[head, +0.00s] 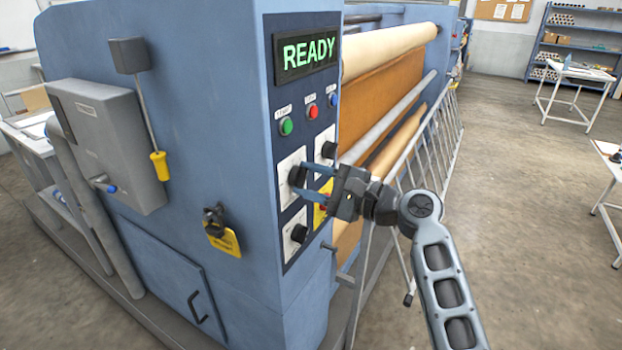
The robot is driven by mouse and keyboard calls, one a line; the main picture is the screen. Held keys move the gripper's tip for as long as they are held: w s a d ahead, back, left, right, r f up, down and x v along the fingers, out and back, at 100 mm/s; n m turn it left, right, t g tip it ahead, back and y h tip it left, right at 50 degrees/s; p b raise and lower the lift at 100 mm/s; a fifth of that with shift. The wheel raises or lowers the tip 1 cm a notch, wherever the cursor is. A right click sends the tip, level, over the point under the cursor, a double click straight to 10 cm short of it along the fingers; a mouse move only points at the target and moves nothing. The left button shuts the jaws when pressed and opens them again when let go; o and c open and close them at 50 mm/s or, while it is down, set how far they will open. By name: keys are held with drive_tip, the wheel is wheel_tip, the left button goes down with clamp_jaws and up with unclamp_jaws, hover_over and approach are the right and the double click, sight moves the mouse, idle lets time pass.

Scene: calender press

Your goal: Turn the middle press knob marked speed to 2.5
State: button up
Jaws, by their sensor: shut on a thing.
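The press's control panel (306,140) is on the narrow end face of the blue machine. It carries several black knobs on white plates. My gripper (304,180) reaches in from the right, its two blue fingers shut on the knob of middle height (296,175). That knob's marking and scale are too small or covered to read. Another black knob (299,233) sits below it, and one more (328,150) sits up to the right; both are free of my gripper. A green READY display (308,52) is lit at the top.
Green (286,126), red (313,112) and blue (333,100) buttons sit above the knobs. A yellow plate (321,216) with a red part is partly behind my gripper. A metal guard fence (440,140) runs behind my arm.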

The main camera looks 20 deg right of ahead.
drive_tip(key=m, duration=1.1)
drive_tip(key=shift+s+a+f, duration=0.1)
drive_tip(key=shift+f, duration=0.1)
drive_tip(key=shift+m, duration=0.3)
drive_tip(key=o, duration=1.1)
drive_tip(key=shift+b+v, duration=0.65)
drive_tip(key=shift+v, duration=3.25)
